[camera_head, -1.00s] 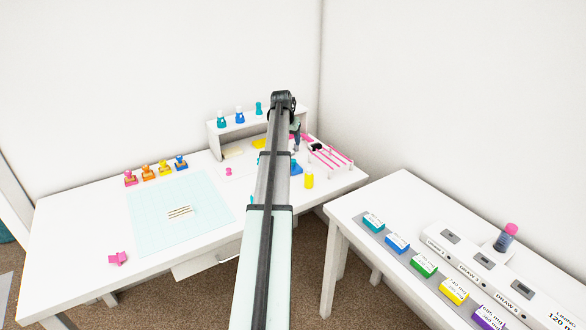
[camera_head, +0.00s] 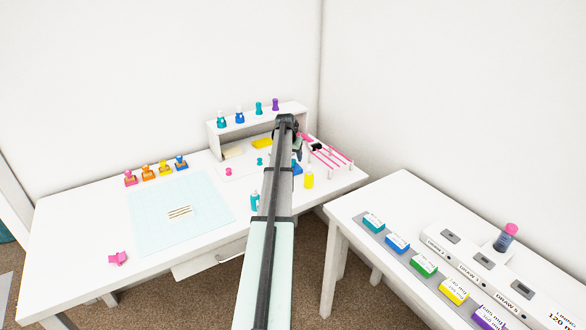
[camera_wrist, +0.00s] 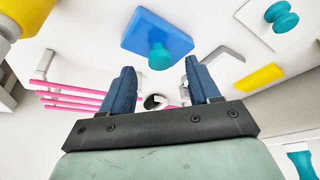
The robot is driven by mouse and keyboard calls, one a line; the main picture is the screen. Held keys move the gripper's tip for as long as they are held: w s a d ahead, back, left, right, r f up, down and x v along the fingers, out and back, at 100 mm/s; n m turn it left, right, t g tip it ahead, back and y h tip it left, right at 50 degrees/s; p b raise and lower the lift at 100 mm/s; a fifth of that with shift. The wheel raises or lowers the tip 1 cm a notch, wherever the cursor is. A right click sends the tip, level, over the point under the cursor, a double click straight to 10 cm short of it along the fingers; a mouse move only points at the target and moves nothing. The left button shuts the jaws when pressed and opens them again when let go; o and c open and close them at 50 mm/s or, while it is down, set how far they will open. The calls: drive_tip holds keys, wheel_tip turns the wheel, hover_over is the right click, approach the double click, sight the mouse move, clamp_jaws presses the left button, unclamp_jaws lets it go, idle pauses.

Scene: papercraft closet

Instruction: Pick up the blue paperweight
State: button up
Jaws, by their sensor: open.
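The blue paperweight is a flat blue block (camera_wrist: 140,30) with a round teal knob, at the top middle of the wrist view. In the head view its blue block (camera_head: 297,169) shows partly, beside my arm on the white desk. My gripper (camera_wrist: 159,66) is open and empty, its two dark blue fingers pointing toward the block. The knob (camera_wrist: 160,56) appears between the fingertips; I cannot tell how far apart in depth they are. In the head view my gripper (camera_head: 298,154) is small and partly hidden by my arm.
A teal bottle (camera_head: 255,200) stands left of my arm. A white shelf (camera_head: 222,143) with several coloured bottles is behind. A teal knob (camera_wrist: 281,17) sits on a white plate.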

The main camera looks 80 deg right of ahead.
sight(293, 165)
drive_tip(key=x, duration=0.2)
drive_tip(key=shift+d+f, duration=0.1)
drive_tip(key=shift+f, duration=0.25)
clamp_jaws()
